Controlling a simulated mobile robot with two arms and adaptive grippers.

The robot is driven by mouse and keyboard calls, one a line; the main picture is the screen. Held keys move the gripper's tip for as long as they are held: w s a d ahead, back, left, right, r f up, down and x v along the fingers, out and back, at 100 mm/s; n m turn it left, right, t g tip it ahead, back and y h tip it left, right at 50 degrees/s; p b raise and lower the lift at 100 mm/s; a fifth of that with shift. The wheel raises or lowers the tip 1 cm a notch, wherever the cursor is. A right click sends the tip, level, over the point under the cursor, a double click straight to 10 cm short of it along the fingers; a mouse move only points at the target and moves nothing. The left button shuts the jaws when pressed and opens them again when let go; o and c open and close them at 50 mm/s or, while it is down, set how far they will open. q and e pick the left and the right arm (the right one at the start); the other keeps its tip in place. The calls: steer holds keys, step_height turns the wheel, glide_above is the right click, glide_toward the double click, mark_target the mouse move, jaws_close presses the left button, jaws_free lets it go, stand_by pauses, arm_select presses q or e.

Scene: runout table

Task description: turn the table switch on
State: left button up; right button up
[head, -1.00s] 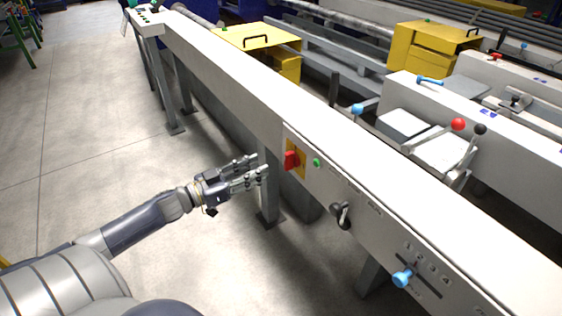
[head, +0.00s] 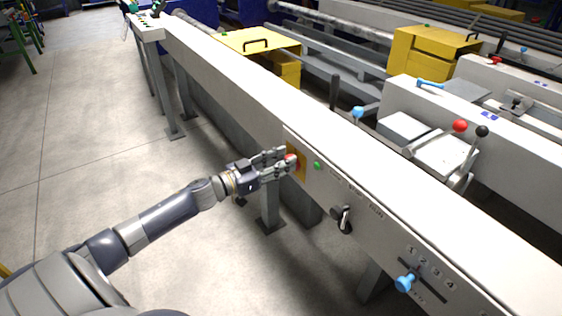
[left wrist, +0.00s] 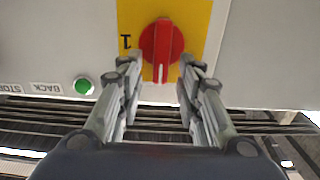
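The table switch is a red rotary knob (left wrist: 161,50) on a yellow plate (left wrist: 198,22) on the side panel of the long white table. A "1" is printed beside the knob, and a white mark on the knob points toward the bottom of the left wrist view. In the head view the knob (head: 291,158) is partly hidden by my left gripper (head: 285,161). In the left wrist view my left gripper (left wrist: 160,72) is open, its two fingers apart on either side of the knob's lower part; I cannot tell whether they touch it. My right gripper is not in view.
A green button (head: 317,166) sits right of the switch, also seen in the left wrist view (left wrist: 83,86). Further along the panel are a black-knobbed lever (head: 341,216) and a blue-knobbed slider (head: 404,284). Open floor (head: 85,150) lies to the left.

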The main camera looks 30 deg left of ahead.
arm_select(q)
jaws_close()
